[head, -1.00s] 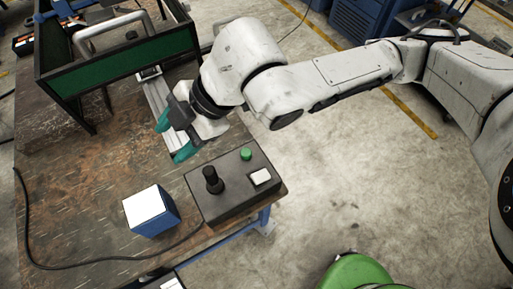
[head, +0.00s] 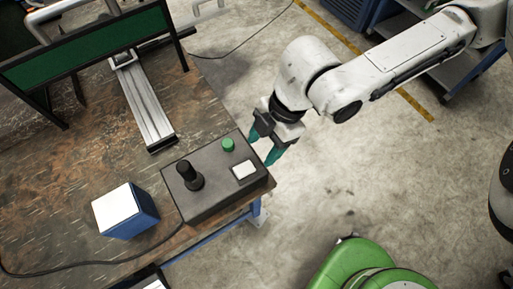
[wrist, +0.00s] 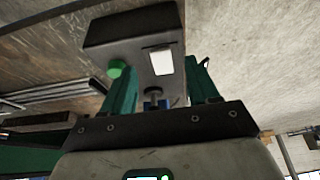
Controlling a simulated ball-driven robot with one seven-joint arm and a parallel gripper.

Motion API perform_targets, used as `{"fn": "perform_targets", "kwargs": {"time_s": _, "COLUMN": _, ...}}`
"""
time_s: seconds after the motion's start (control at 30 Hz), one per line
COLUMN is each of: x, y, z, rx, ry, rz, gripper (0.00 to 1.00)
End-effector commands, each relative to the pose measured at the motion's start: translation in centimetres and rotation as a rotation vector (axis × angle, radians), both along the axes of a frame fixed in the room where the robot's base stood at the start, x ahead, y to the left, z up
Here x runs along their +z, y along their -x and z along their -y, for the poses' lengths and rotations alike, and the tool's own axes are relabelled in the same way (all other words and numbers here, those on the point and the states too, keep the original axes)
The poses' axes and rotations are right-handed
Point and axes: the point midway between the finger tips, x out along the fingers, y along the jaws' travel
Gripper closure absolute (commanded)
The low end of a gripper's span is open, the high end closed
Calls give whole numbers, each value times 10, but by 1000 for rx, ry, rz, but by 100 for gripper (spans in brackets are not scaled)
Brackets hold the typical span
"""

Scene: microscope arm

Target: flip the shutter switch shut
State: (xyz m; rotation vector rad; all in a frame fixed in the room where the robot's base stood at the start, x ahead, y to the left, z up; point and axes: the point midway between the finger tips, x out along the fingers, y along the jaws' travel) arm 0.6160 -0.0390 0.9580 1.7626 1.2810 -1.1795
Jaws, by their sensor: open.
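A dark control box (head: 205,198) lies at the table's near right edge. Its top carries a black joystick (head: 187,174), a green button (head: 228,145) and a white square piece (head: 243,170). My gripper (head: 262,147) is open and empty just beyond the box's right end, fingers pointing down toward it. In the wrist view the box end and the white piece (wrist: 162,63) show ahead of the teal fingers. A small blue and metal part (wrist: 155,101) shows between the fingers. I cannot tell whether it is the shutter switch.
A blue box with a white top (head: 125,208) stands left of the control box. A metal rail (head: 144,103) and a green-panelled frame (head: 85,50) stand behind. A cable runs along the table's front. Open floor lies to the right.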

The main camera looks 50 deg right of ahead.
Motion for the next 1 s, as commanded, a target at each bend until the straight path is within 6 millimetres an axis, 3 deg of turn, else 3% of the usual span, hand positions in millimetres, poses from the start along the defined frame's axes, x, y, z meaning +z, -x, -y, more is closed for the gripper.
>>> {"fn": "perform_targets", "kwargs": {"time_s": 0.03, "x": -13, "y": -1, "z": -3, "rx": 1, "ry": -1, "rz": 1, "gripper": 40}}
{"fn": "perform_targets", "kwargs": {"time_s": 0.33, "x": -41, "y": -5, "z": -15, "rx": 1, "ry": 0, "rz": 1, "gripper": 40}}
{"fn": "perform_targets", "kwargs": {"time_s": 0.77, "x": -48, "y": -7, "z": -19, "rx": 0, "ry": 1, "rz": 2, "gripper": 40}}
{"fn": "perform_targets", "kwargs": {"time_s": 1.0, "x": -48, "y": -7, "z": -19, "rx": 0, "ry": 1, "rz": 2, "gripper": 61}}
